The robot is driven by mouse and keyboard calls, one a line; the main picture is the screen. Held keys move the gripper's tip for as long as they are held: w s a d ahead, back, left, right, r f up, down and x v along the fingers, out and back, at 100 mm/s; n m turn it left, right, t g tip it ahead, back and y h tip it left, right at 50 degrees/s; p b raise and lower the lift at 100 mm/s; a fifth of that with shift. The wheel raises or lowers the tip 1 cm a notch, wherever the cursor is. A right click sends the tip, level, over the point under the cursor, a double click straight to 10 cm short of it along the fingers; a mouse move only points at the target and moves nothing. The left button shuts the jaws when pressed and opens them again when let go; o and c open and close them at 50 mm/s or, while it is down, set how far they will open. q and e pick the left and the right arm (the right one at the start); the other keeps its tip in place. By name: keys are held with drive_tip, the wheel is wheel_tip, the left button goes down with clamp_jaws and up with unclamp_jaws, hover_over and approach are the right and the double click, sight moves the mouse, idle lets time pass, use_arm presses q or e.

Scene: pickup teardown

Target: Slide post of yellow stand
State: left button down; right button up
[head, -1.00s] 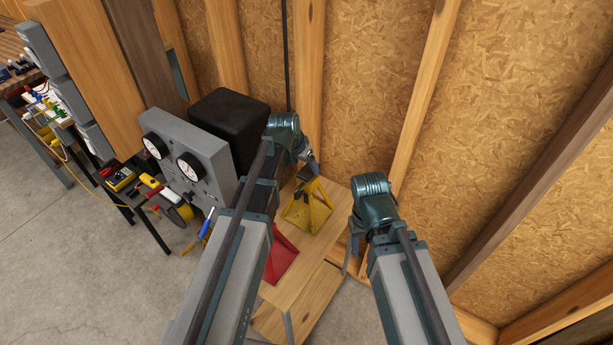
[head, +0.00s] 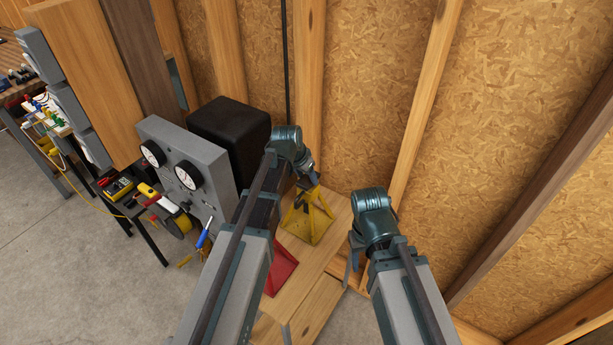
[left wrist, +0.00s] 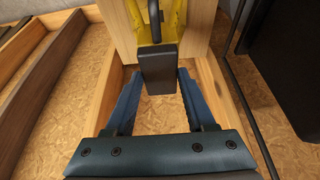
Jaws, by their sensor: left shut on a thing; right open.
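The yellow stand (head: 309,217) stands on a wooden top, and its legs also show at the top of the left wrist view (left wrist: 160,20). Its dark post (left wrist: 157,68) lies between the fingers of my left gripper (left wrist: 158,92). My left gripper (head: 312,184) is shut on the post, above the stand in the head view. My right gripper (head: 352,268) is open and empty, to the right of the stand and lower in the picture. Most of the post is hidden in the head view.
A red stand (head: 281,270) is partly hidden behind my left arm on the same wooden top (head: 318,262). A grey gauge panel (head: 213,165) and a black box (head: 228,135) stand to the left. The studded wall (head: 355,100) is close behind.

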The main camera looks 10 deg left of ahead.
idle(0.3)
use_arm(q)
wheel_tip(320, 180, up, 9)
drive_tip(key=p, duration=0.9)
drive_tip(key=shift+w+r, duration=0.15)
drive_tip(key=shift+c, duration=1.4)
unclamp_jaws()
drive_tip(key=shift+r, duration=0.1)
drive_tip(key=shift+o, duration=0.2)
wheel_tip(320, 180, up, 13)
drive_tip(key=p, duration=1.3)
hover_over(306, 180)
drive_tip(key=s+a, duration=0.2)
drive_tip(key=s, duration=0.3)
drive_tip(key=shift+w+f, duration=0.1)
drive_tip(key=shift+f, duration=0.1)
